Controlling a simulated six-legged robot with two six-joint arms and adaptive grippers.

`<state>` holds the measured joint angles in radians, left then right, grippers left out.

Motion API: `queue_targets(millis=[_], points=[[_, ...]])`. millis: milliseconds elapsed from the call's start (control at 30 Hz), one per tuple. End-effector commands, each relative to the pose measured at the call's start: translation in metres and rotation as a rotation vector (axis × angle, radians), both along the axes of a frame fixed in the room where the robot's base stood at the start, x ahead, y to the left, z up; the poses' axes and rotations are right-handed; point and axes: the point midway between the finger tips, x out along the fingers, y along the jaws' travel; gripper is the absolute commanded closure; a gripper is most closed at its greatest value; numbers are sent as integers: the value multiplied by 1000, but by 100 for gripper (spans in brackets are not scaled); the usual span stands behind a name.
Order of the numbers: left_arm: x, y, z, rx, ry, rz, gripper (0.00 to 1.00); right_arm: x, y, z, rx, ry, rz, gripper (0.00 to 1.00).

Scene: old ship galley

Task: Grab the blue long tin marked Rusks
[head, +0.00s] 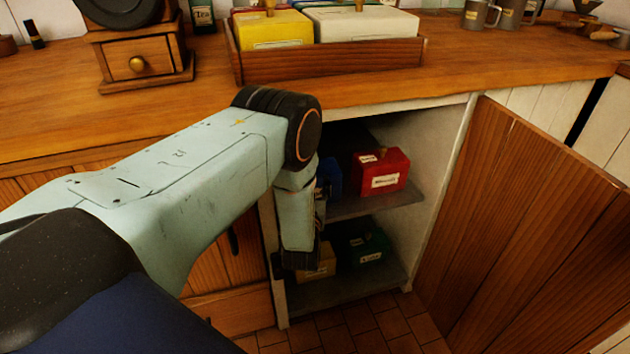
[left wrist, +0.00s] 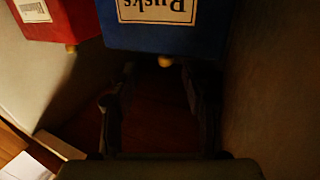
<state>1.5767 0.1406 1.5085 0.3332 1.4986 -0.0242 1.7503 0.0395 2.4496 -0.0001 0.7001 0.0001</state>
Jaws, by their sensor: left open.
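The blue tin (left wrist: 160,32) carries a white label reading Rusks, upside down in the left wrist view, and has a small light knob. In the head view a strip of the blue tin (head: 331,177) shows on the cupboard's upper shelf, mostly hidden behind my left arm. My left gripper (left wrist: 158,90) is open, its dark fingers spread apart and pointing toward the tin. Nothing is seen between the fingers, and I cannot tell whether they touch the tin. My left gripper's fingers are hidden in the head view. My right gripper is not in view.
A red tin (head: 381,171) stands right of the blue one on the upper shelf (head: 375,203). A yellow tin (head: 318,268) and a green tin (head: 362,247) are on the lower shelf. The cupboard door (head: 520,220) stands open at right. A wooden tray (head: 330,62) sits on the counter above.

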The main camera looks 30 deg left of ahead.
Motion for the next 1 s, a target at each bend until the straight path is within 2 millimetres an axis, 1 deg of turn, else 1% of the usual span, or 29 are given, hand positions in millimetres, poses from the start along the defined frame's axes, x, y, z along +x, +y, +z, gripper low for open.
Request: queue_targets(millis=[133, 267, 367, 533, 700, 800, 1000], points=[[7, 2, 2, 3, -13, 2, 52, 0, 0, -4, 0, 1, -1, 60], [18, 7, 2, 4, -12, 0, 52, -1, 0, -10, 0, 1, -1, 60], [27, 13, 3, 3, -12, 0, 52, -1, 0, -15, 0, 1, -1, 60], [46, 28, 7, 3, -13, 0, 52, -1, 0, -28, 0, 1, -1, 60], [64, 36, 8, 3, -11, -1, 52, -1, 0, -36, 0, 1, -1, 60], [68, 38, 8, 3, -8, -2, 52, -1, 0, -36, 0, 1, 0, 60], [70, 39, 9, 3, -8, -2, 52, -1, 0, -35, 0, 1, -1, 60]])
